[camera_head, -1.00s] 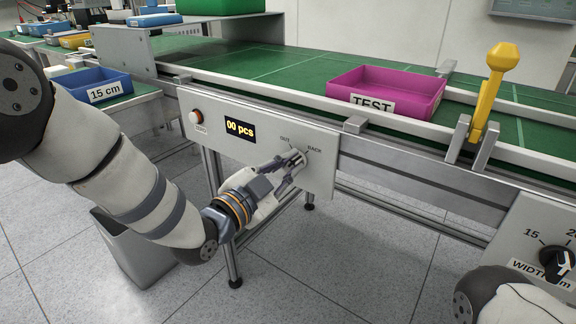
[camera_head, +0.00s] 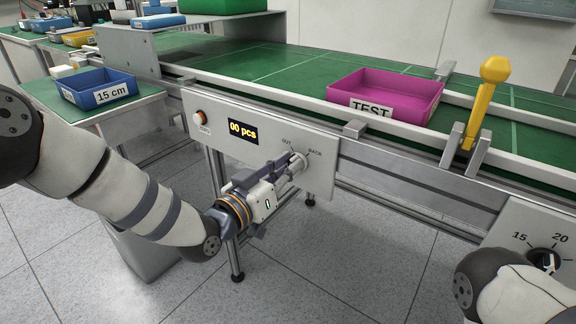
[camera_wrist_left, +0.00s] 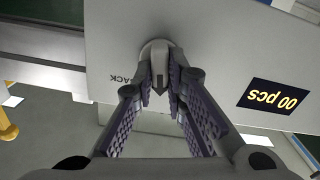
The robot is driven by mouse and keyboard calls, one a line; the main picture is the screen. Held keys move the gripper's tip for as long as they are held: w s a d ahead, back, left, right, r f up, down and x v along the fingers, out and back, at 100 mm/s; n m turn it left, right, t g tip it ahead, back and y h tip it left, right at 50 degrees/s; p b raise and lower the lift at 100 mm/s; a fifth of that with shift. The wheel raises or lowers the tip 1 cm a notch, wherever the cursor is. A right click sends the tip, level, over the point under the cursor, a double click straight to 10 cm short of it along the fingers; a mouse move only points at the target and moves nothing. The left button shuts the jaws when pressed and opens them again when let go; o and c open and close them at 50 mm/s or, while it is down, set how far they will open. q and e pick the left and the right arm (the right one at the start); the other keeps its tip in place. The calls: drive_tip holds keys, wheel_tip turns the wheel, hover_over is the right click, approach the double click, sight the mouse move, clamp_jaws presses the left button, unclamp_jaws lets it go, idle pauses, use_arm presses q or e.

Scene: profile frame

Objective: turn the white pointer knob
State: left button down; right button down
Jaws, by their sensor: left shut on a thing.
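The white pointer knob (camera_head: 298,159) is on the grey panel (camera_head: 322,178) between the printed words OUT and BACK. My left gripper (camera_head: 289,167) reaches it from the front left and is shut on it. In the left wrist view the pale, pointed knob (camera_wrist_left: 155,50) sits between the two ridged fingers of my left gripper (camera_wrist_left: 160,84). The fingers hide part of the knob, so its exact pointing direction is hard to read. My right arm shows at the lower right, but its gripper is not in view.
Above runs a green conveyor with a magenta TEST bin (camera_head: 388,95). A yellow lever (camera_head: 486,100) stands to the right. A grey waste bin (camera_head: 140,250) is below.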

use_arm(q)
drive_tip(key=n, duration=0.5)
drive_tip(key=shift+a+f, duration=0.1)
drive_tip(key=shift+n, duration=0.3)
idle(0.4)
drive_tip(key=c, duration=1.6)
unclamp_jaws()
drive_tip(key=v, duration=1.2)
